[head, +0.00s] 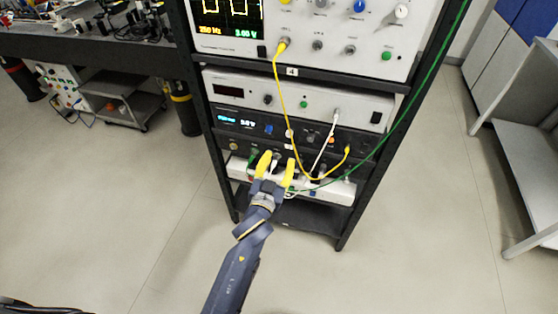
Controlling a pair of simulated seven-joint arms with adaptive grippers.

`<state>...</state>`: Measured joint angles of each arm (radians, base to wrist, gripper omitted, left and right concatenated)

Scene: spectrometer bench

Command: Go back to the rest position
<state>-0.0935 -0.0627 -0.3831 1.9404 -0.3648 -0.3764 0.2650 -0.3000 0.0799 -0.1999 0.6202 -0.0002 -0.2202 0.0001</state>
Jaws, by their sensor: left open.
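My left gripper (276,170) shows in the head view with its two yellow fingers apart. It is in front of the lower units of the instrument rack (345,240), near the white power strip (338,190). A small white plug or cable end (274,163) shows between the fingers; I cannot tell whether they touch it. My left arm comes up from the bottom of the picture. My right gripper is not in view.
A yellow cable (277,90), a white cable (325,146) and a green cable (415,100) hang across the rack front. A dark bench (90,50) stands at left, a grey shelf (525,150) at right. The floor (420,230) between is clear.

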